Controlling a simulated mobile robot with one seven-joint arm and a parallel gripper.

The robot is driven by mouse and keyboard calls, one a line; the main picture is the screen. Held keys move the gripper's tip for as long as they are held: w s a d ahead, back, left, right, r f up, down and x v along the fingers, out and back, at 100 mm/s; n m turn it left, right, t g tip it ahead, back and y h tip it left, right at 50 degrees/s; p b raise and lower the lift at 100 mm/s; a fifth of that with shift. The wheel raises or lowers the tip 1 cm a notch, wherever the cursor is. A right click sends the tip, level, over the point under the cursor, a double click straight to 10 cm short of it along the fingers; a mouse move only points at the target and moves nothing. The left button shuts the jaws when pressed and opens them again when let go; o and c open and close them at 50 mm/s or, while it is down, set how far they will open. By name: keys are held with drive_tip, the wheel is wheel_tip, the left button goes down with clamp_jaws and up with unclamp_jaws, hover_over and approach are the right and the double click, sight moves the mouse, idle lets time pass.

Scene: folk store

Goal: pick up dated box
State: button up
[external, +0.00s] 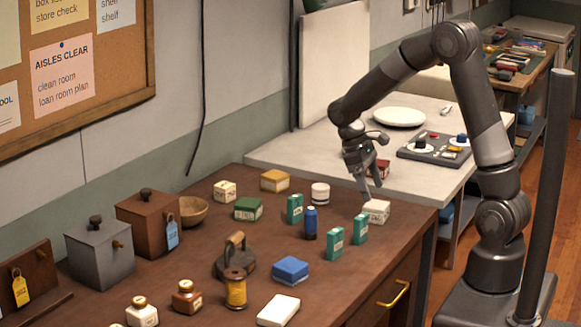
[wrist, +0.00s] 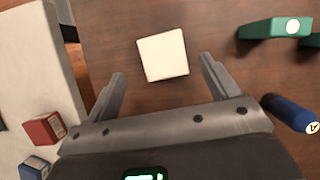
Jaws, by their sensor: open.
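A small white box (external: 377,211) with reddish marks on its side stands near the right edge of the brown table; it may be the dated box, but I cannot read the marks. In the wrist view the plain pale top of the white box (wrist: 163,55) shows just beyond and between the fingertips. My gripper (external: 371,190) is open and empty, pointing down above and slightly left of the box in the external view. In the wrist view my gripper (wrist: 162,68) has its fingers spread on either side, apart from the box.
Teal boxes (external: 360,228) and a blue bottle (external: 310,223) stand left of the white box. A red box (external: 379,169) sits on the adjoining pale table (external: 290,155). More boxes, jars and a flat iron (external: 234,257) fill the brown table (external: 345,285).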

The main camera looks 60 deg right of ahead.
sight(376, 204)
drive_tip(key=shift+a+x, duration=0.15)
drive_tip(key=shift+x, duration=1.45)
drive_tip(key=shift+a+x, duration=0.1)
drive_tip(key=shift+x, duration=1.45)
drive_tip(key=shift+w+f, duration=0.1)
drive_tip(key=shift+w, duration=0.1)
drive_tip(key=shift+c, duration=0.2)
drive_tip(key=c, duration=1.1)
